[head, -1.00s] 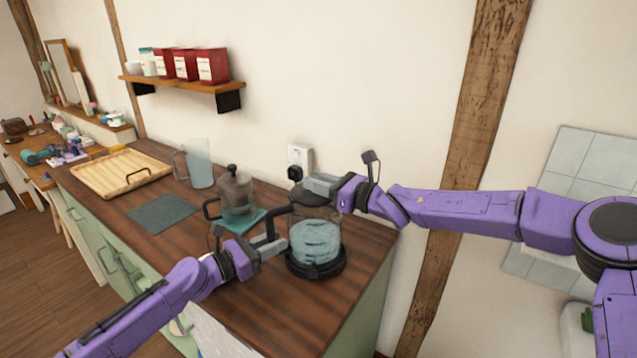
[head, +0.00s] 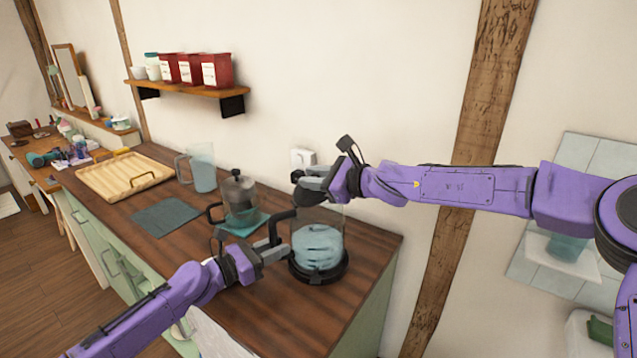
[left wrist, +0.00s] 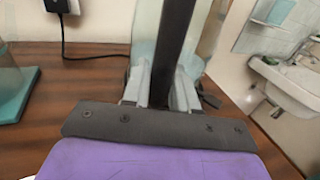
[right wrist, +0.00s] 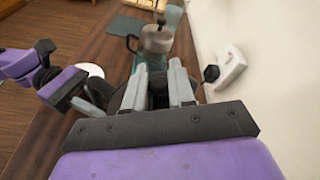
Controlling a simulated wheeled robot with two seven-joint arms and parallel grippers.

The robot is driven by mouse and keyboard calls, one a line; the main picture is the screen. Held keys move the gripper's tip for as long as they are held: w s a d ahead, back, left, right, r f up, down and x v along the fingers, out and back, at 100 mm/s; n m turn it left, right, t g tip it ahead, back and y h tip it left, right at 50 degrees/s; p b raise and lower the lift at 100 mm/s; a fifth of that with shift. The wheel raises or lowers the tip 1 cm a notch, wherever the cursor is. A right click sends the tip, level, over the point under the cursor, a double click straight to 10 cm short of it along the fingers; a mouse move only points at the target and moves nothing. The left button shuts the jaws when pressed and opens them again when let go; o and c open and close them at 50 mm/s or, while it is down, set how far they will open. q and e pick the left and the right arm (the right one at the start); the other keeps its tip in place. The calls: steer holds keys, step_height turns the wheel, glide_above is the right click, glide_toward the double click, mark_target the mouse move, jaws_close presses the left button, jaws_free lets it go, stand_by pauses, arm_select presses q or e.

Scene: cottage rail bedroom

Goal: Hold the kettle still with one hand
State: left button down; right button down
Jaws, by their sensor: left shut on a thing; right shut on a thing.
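The glass kettle (head: 318,247) holds bluish water and stands upright on a black base near the counter's right end. Its black handle (head: 272,228) is on its left side. My left gripper (head: 274,249) is shut on the handle, which stands as a dark bar (left wrist: 172,50) between the fingers in the left wrist view. My right gripper (head: 312,188) is at the kettle's top, shut on a small dark part (right wrist: 159,92), apparently the lid's knob. The fingers hide much of the lid, so I cannot tell whether it is lifted.
A French press (head: 240,197) stands on a teal mat, left of the kettle. A glass jug (head: 201,168), dark mat (head: 166,217) and wooden tray (head: 125,183) are further left. A wall socket (head: 302,157) with a black plug is behind the kettle. A shelf (head: 185,87) holds red tins.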

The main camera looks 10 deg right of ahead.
steer(key=shift+s+a+r+n+h, duration=0.3)
steer(key=shift+a+r+n+h, duration=0.35)
steer(key=shift+a+n+h, duration=0.25)
steer(key=shift+s+a+r+n+h, duration=0.1)
steer(key=shift+a+r+n+h, duration=0.05)
steer(key=shift+a+n+h, duration=0.3)
steer(key=shift+s+a+r+n+h, duration=0.1)
steer(key=shift+a+n+h, duration=0.15)
steer(key=shift+a+n, duration=0.25)
steer(key=shift+s+a+n+h, duration=0.25)
steer(key=shift+a+n+h, duration=0.6)
steer(key=shift+n+h, duration=0.1)
steer(key=shift+s+a+n+h, duration=0.15)
steer(key=shift+a+n+h, duration=0.3)
steer(key=shift+a+n, duration=0.1)
steer(key=shift+f, duration=0.1)
steer(key=c, duration=1)
jaws_free()
steer(key=shift+c, duration=0.2)
